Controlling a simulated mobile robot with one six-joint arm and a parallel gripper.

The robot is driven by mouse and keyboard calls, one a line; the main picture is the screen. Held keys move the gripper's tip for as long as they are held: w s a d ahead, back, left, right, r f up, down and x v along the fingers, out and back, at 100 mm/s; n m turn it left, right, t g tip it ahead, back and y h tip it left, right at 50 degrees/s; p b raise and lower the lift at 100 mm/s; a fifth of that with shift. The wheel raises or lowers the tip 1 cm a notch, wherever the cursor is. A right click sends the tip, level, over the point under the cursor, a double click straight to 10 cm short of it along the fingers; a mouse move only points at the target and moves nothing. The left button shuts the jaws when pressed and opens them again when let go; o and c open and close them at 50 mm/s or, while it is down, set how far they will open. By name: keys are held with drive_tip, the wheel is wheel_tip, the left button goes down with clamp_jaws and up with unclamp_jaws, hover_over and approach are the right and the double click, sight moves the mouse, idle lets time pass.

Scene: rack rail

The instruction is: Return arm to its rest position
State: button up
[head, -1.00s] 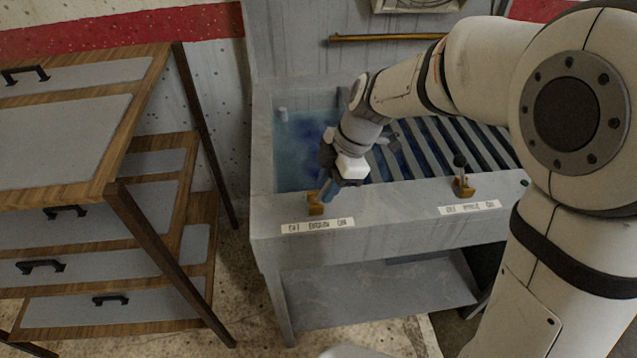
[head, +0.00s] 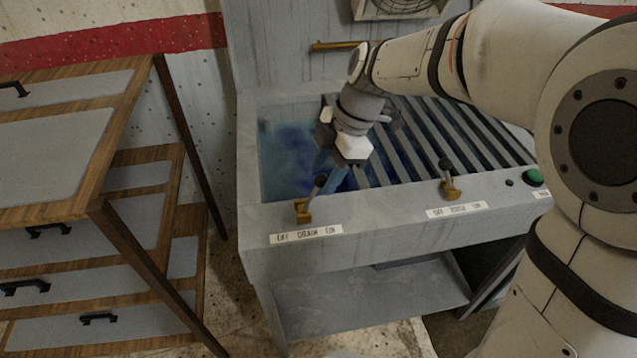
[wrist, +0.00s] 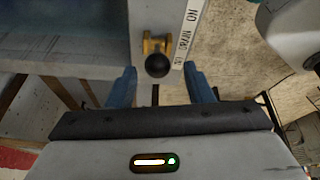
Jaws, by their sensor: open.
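My gripper (head: 329,170) has blue fingers and points down above the front edge of the grey machine (head: 390,205). The left lever has a brass base (head: 303,212) and a black knob (head: 320,181). My gripper is just behind and above this lever in the head view. In the wrist view my gripper (wrist: 160,86) is open and empty, with its fingers wide apart. The black knob (wrist: 157,66) shows between and beyond the fingertips, apart from both. My arm stretches from the right side of the head view across the machine.
A second lever (head: 449,183) and a green button (head: 533,177) are to the right on the front edge. Slanted bars (head: 450,130) cover the machine's top beside a blue-stained basin (head: 285,160). A wooden drawer unit (head: 60,200) stands at the left. A brass rail (head: 338,46) is behind.

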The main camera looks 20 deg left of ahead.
drive_tip(key=shift+w+d+r, duration=0.1)
drive_tip(key=shift+d+r, duration=0.05)
drive_tip(key=shift+r, duration=0.35)
drive_tip(key=shift+d, duration=0.15)
drive_tip(key=s+d+m+t+h+p, duration=0.1)
drive_tip(key=s+d+m, duration=0.4)
drive_tip(key=d+m, duration=0.7)
drive_tip(key=s+d+m+t+h+p, duration=0.1)
drive_tip(key=s+d+m, duration=0.4)
drive_tip(key=d+m, duration=0.8)
drive_tip(key=t+h, duration=0.1)
drive_tip(key=t, duration=0.1)
drive_tip(key=shift+s+d+r+t+h, duration=0.2)
drive_tip(key=shift+s+d+t+h, duration=0.1)
drive_tip(key=shift+h, duration=0.1)
